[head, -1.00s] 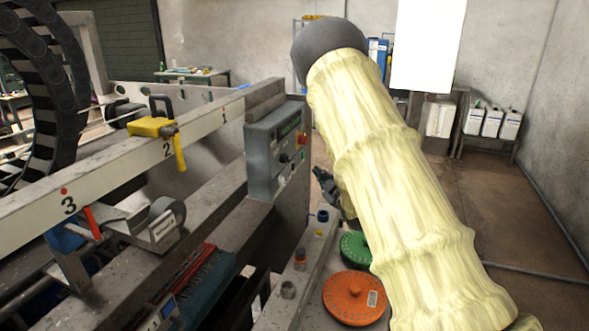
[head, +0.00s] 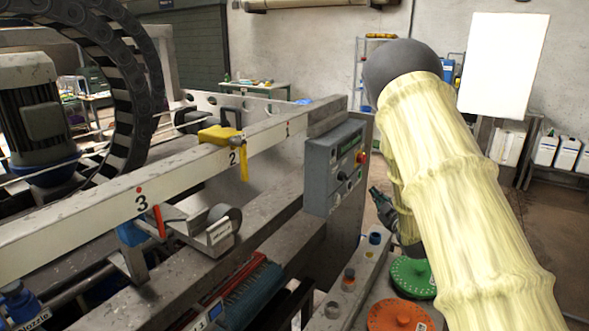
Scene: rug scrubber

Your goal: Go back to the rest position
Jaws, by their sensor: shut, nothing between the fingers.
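My arm, in a pale yellow sleeve, crosses the right half of the head view. My gripper (head: 380,207) shows as a small dark part at the left edge of the sleeve, mostly hidden behind my arm. It is shut and appears empty. It is above the shelf with the green and orange discs and to the right of the grey control box; its exact height cannot be told.
The scrubber's long grey beam (head: 180,185), numbered 1 to 3, fills the left. A grey control box (head: 334,167) stands at its end. A green disc (head: 412,277) and an orange disc (head: 398,316) lie below my arm. Open floor (head: 566,235) shows at right.

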